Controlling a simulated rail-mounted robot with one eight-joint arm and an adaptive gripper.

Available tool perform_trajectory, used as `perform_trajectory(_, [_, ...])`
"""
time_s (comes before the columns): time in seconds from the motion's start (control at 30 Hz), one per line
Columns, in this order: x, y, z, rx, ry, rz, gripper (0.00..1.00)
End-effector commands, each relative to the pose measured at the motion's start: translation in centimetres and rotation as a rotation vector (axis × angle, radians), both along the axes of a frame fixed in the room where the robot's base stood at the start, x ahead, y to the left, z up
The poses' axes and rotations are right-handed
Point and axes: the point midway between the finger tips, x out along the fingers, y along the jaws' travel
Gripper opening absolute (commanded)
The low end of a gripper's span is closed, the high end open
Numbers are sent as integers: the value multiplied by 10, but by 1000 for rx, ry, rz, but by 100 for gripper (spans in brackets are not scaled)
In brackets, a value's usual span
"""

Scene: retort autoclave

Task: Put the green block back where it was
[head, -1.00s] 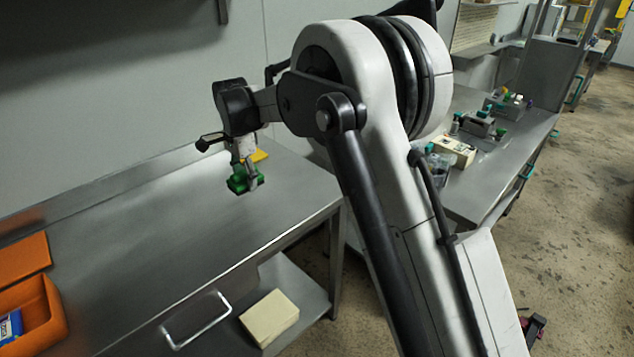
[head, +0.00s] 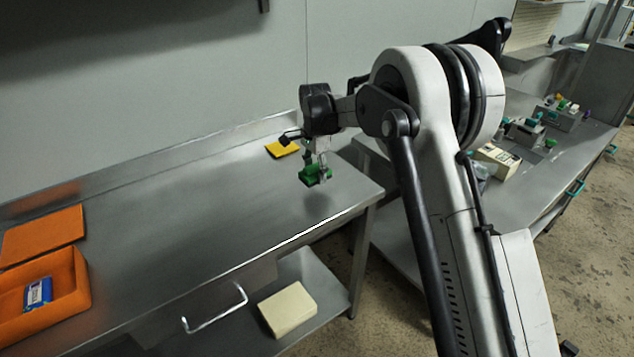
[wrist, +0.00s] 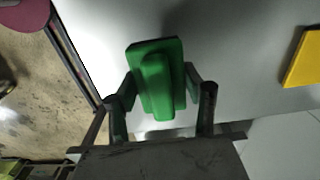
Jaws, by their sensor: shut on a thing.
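The green block (head: 312,175) is held in my gripper (head: 322,170) over the right part of the steel table (head: 215,200). In the wrist view the green block (wrist: 157,78) shows a flat plate with a raised bar, and the fingers of my gripper (wrist: 160,95) close on it from both sides. The block appears to hang above the table top, apart from it.
A yellow pad (head: 282,148) lies behind the block. At the left are an orange bin (head: 75,290) with a blue packet and an orange lid (head: 42,236). A cream block (head: 289,310) sits on the lower shelf. Another bench (head: 530,185) at right holds several items. The table's middle is clear.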

Motion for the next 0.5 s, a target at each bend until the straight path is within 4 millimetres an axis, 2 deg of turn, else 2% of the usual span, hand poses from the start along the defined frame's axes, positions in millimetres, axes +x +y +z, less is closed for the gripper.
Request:
perform_trajectory(0.17, [3, -5, -7, 0, 0, 0, 15])
perform_trajectory(0.4, [3, -4, -37, 0, 0, 0, 15])
perform_trajectory(0.5, [3, -4, -43, 0, 0, 0, 15])
